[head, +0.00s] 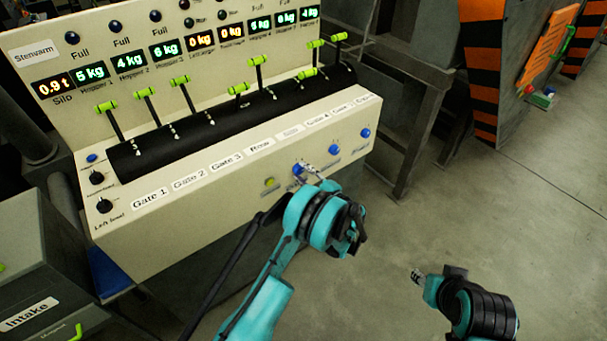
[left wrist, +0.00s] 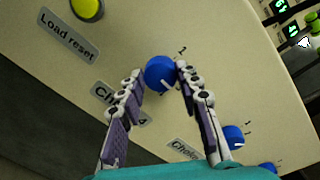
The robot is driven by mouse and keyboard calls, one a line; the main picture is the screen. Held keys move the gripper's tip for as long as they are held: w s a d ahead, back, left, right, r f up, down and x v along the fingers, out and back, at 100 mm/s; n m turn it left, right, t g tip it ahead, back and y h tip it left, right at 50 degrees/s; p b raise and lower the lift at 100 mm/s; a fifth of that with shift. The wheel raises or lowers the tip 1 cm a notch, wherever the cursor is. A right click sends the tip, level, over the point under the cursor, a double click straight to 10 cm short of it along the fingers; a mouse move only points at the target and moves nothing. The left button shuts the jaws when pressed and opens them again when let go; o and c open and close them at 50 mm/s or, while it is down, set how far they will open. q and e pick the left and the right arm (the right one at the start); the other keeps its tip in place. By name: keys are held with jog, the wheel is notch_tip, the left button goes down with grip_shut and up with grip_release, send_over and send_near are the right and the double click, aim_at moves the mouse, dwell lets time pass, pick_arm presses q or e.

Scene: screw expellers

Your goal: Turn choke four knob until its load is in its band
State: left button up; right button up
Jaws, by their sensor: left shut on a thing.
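The choke four knob (left wrist: 160,73) is a round blue knob with a white mark, on the beige panel's lower front. Its label (left wrist: 117,103) is partly hidden by a finger. My left gripper (left wrist: 161,76) has its fingers on either side of the knob and is shut on it. In the head view, the left gripper (head: 303,169) reaches the panel face there and covers part of the knob. My right gripper (head: 417,276) hangs over the floor at right, away from the panel; its finger opening is too small to tell.
More blue knobs (head: 335,149) sit to the right; a yellow-green load reset button (left wrist: 87,9) sits to the left. Green-handled levers (head: 181,80) stand above, under lit readouts (head: 90,74); some show orange digits. An orange-striped machine (head: 490,85) stands at right, beside clear floor.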

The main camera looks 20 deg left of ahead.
pick_arm(q)
jog(key=o, duration=1.2)
jog(key=shift+c, duration=0.2)
jog(key=v, duration=1.2)
